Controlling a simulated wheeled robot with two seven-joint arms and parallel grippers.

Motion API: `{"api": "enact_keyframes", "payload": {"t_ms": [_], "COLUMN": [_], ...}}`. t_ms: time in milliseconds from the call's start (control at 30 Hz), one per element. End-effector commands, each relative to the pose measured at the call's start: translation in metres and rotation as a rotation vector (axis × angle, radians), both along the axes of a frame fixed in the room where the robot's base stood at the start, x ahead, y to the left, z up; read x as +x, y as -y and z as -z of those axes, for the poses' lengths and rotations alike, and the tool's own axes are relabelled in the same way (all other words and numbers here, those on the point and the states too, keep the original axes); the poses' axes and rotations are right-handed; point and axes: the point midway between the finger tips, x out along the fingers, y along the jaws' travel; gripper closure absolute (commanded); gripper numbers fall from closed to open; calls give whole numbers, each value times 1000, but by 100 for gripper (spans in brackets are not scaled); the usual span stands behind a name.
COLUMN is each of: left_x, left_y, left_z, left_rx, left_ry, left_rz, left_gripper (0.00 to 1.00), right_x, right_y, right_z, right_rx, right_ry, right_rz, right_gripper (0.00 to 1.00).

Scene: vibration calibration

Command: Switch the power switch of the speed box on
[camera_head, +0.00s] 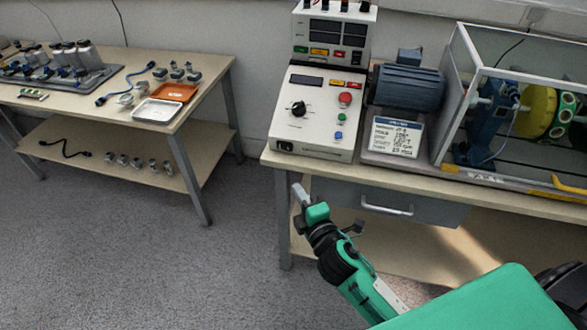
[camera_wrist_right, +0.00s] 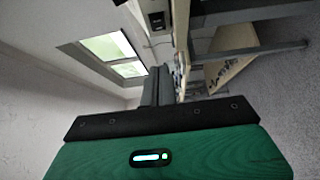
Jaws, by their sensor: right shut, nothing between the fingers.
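The speed box (camera_head: 318,112) is a white sloped box on the right-hand table, with a black knob, a red button and smaller green and blue buttons. Its power switch (camera_head: 284,146) is a small black rocker low on the front face, at the left; its position is too small to read. My right gripper (camera_head: 298,192) is shut and empty, in front of the table edge and below the box, apart from the switch. In the right wrist view the gripper fingers (camera_wrist_right: 157,85) point toward the wall, and a dark switch-like part (camera_wrist_right: 156,20) shows at the top. My left gripper is out of view.
A display unit (camera_head: 332,35) stands behind the box. A blue motor (camera_head: 406,87), a label card (camera_head: 396,137) and a glass-sided rig (camera_head: 520,100) stand to the right. A drawer (camera_head: 390,203) is under the tabletop. Another table (camera_head: 215,72) stands left, with open floor between.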

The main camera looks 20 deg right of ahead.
Motion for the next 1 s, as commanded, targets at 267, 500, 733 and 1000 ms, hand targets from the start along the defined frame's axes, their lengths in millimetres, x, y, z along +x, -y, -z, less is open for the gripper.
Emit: {"api": "enact_keyframes", "payload": {"t_ms": [267,500,733,1000], "left_x": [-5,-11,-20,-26], "left_y": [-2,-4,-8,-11], "left_z": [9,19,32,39], "left_rx": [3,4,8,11], "left_ry": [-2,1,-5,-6], "left_rz": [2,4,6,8], "left_gripper": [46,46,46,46], "right_x": [37,79,112,127], "right_y": [-2,-6,6,19], "right_z": [-2,-2,-2,0], "right_rx": [0,0,-2,0], "right_ry": [3,1,0,0], "right_rz": [1,0,2,1], "right_gripper": [100,100,100,100]}}
